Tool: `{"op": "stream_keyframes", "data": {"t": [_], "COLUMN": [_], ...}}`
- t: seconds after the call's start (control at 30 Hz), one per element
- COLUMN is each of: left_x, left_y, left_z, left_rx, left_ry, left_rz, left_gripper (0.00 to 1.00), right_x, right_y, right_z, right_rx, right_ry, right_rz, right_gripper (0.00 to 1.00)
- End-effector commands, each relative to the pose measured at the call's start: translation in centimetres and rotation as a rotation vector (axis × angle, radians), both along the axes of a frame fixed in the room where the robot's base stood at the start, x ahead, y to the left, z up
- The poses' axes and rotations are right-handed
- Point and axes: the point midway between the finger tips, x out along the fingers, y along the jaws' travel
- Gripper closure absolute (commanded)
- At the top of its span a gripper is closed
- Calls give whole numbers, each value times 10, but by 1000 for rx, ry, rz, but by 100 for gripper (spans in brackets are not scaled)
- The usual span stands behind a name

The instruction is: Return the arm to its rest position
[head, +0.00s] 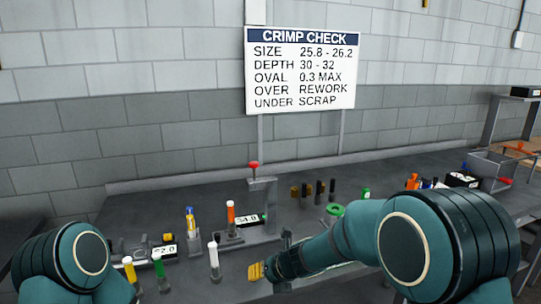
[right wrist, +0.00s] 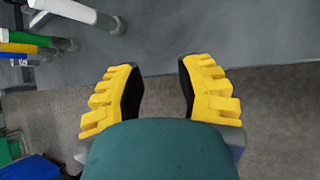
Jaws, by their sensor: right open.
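My right arm (head: 335,250) reaches in from the right across the bench in the head view. Its gripper (head: 256,271) has yellow fingers and is low over the front of the bench, to the right of a white-topped vial (head: 213,258). In the right wrist view the two yellow fingers of this gripper (right wrist: 160,88) are wide apart with nothing between them. Bench edge and floor show beyond them. My left arm (head: 72,262) is bent at the lower left; its gripper is out of view.
Green-topped (head: 158,268) and yellow-topped (head: 129,268) vials stand at the front left. Behind are an orange-topped vial (head: 230,213) and a press stand with a red knob (head: 253,165). A grey bin (head: 490,168) is at the right. A crimp check sign (head: 301,70) stands behind the bench.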

Motion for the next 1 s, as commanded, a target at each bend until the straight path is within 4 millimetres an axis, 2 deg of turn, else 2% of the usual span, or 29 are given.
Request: {"op": "stream_keyframes", "data": {"t": [0.03,0.17,0.4,0.6,0.77,0.8,0.9,1.0], "left_x": [0,0,0,0,0,0,0,0], "left_y": [0,0,0,0,0,0,0,0], "left_z": [-1,-1,0,0,0,0,0,0], "left_rx": [1,1,0,0,0,0,0,0], "left_ry": [0,0,0,0,0,0,0,0], "left_rz": [1,1,1,1,1,1,1,1], "left_gripper": [100,100,100,100,100,100,100,100], "right_x": [-8,-30,-92,-157,-212,-224,-247,-260], "right_y": [-7,-23,-57,-86,-103,-106,-112,-114], "right_z": [-17,-58,-135,-185,-211,-214,-221,-224], "right_rx": [64,261,649,917,1069,-1091,-988,-933], "right_ry": [85,334,849,1193,1341,-1347,-1179,-1082], "right_rz": [-96,-414,-1191,-1930,-2506,2608,2472,2394], "right_gripper": [65,65,65,65,65,65,65,65]}}
